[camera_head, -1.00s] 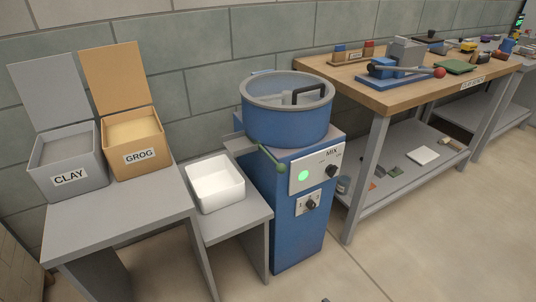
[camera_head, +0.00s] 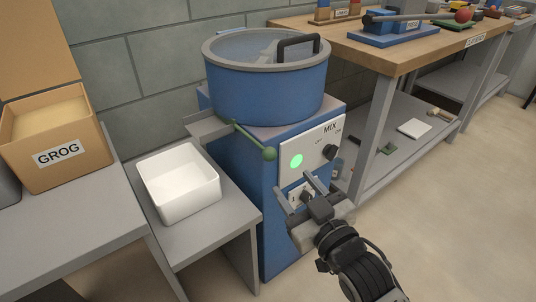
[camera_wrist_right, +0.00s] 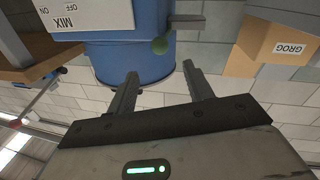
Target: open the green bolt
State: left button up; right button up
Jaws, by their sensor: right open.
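My right gripper (camera_head: 295,186) is open and empty, below and to the right of the ball and in front of the mixer's panel. It also shows in the wrist view (camera_wrist_right: 160,70), apart from the ball. My left gripper is out of view.
A white bin (camera_head: 180,184) sits on a low grey stand below the chute. The GROG box (camera_head: 58,145) stands at the left.

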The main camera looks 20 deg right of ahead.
aim_at(273, 158)
jog(key=w, duration=0.3)
jog(key=w+a+b, duration=0.1)
jog(key=w, duration=0.7)
jog(key=shift+w+a+f+b, duration=0.1)
jog(key=shift+a+b, duration=0.2)
jog(key=shift+a, duration=0.1)
jog(key=shift+w, duration=0.4)
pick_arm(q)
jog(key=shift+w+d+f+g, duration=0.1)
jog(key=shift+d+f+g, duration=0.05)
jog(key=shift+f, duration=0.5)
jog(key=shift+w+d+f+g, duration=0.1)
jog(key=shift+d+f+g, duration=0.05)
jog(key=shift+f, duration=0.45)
